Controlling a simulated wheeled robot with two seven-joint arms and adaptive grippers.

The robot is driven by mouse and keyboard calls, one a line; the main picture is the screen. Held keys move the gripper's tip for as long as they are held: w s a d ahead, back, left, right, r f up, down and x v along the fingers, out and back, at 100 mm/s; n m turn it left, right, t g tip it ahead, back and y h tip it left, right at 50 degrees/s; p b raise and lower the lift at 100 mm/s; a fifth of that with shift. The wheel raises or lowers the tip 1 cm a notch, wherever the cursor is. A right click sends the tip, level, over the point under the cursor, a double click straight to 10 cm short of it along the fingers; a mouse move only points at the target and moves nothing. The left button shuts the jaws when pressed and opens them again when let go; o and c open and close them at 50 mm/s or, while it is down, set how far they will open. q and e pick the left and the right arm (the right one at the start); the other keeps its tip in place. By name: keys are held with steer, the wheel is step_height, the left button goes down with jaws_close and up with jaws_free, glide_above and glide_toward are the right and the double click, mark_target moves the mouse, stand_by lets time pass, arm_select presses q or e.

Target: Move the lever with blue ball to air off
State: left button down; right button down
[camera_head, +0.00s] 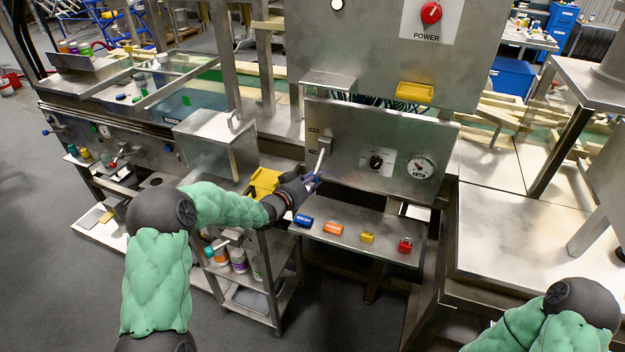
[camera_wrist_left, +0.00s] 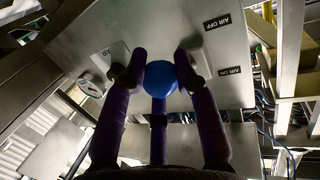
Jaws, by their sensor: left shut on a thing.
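The lever (camera_head: 321,160) with the blue ball is on the front of the steel control panel, left of a black knob. It slants downward in the head view. The blue ball (camera_wrist_left: 160,78) shows in the wrist view between the purple fingers of my left gripper (camera_wrist_left: 163,82). My left gripper (camera_head: 310,181) is shut on the ball at the lever's lower end, and its fingers mostly hide the ball in the head view. An "AIR OFF" label (camera_wrist_left: 216,22) and an "AIR ON" label (camera_wrist_left: 230,70) show beside the lever. My right gripper is out of view.
A black knob (camera_head: 377,162) and a gauge (camera_head: 421,167) sit right of the lever. A yellow object (camera_head: 262,184) lies close behind my left wrist. A red power knob (camera_head: 431,13) is higher up.

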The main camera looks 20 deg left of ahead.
arm_select(q)
steer(key=shift+d+f, duration=0.1)
steer(key=shift+f, duration=0.35)
steer(key=c, duration=0.9)
jaws_free()
steer(key=shift+c, duration=0.2)
steer(key=shift+w+r, duration=0.1)
steer(key=shift+r, duration=0.2)
steer(key=shift+r, duration=0.3)
step_height(320, 180, up, 9)
steer(key=shift+r, duration=0.1)
